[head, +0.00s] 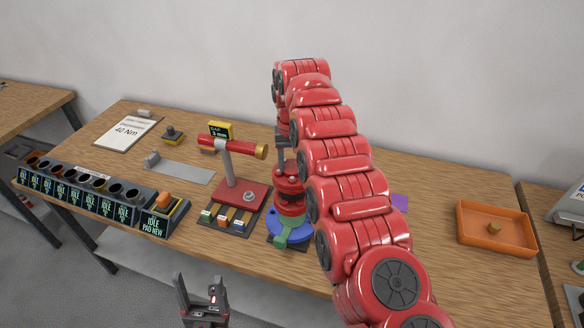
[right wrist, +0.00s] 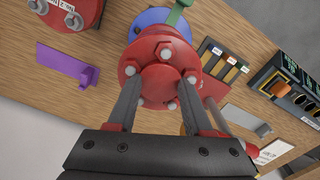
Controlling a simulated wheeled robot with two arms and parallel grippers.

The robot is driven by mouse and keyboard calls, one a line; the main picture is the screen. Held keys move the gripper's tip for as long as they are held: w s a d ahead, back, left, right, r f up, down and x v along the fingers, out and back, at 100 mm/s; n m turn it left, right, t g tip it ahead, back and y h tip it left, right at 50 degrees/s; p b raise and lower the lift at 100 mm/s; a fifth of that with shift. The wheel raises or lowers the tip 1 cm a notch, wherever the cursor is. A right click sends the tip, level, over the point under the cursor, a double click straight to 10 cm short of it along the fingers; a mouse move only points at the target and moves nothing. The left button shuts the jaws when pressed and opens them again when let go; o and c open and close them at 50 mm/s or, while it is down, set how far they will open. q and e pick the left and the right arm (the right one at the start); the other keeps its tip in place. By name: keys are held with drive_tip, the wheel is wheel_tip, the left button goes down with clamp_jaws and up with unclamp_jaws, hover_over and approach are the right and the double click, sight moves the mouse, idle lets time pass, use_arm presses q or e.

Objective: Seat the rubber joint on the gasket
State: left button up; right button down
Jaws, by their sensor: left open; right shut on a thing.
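The rubber joint (head: 289,187) shows as a red flanged piece with bolts, upright over a blue round base (head: 275,232). My right gripper (right wrist: 160,82) is shut on it from above. In the right wrist view the joint (right wrist: 160,52) sits between the two fingers, with its bolted flange facing the camera. A green edge shows under the red stack, and a green tab (head: 291,241) lies on the base. The gasket is not clearly seen, so I cannot tell whether the joint touches it. My left gripper (head: 203,302) is open and empty in front of the table.
A red stand (head: 240,195) with a crossbar and coloured strips is just left of the base. A row of labelled cups (head: 85,190) lines the front left. An orange tray (head: 497,246) is at the right. A purple bracket (right wrist: 66,66) lies near the base.

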sight(292, 182)
drive_tip(key=shift+w+f+b, duration=0.1)
drive_tip(key=shift+f+b, duration=2.4)
drive_tip(key=shift+f, duration=0.3)
drive_tip(key=shift+b, duration=0.5)
drive_tip(key=shift+f+b, duration=0.95)
drive_tip(key=shift+f, duration=0.1)
drive_tip(key=shift+c, duration=1.1)
unclamp_jaws()
